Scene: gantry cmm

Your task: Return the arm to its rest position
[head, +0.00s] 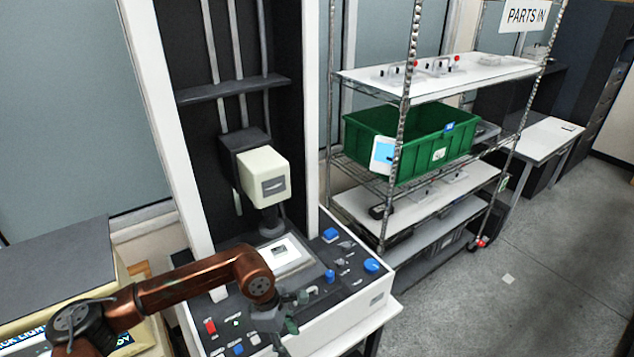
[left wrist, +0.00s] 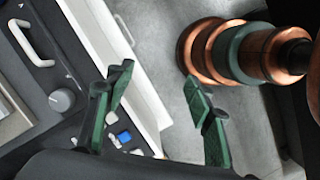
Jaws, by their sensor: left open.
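My left arm comes in from the left in the head view, copper-coloured and bent at the elbow. My left gripper (head: 290,318) hangs over the front part of the machine's control panel (head: 235,325). In the left wrist view the two green-padded fingers of the left gripper (left wrist: 162,105) are spread wide with nothing between them. Behind them are the pale front edge of the machine (left wrist: 120,60) and grey floor. My right gripper is in neither view.
The machine's pale head (head: 263,178) stands above a small platform (head: 280,255). Blue and red knobs sit around it. A wire shelf (head: 440,90) holding a green bin (head: 410,140) stands to the right. Open floor (head: 520,260) lies at the right.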

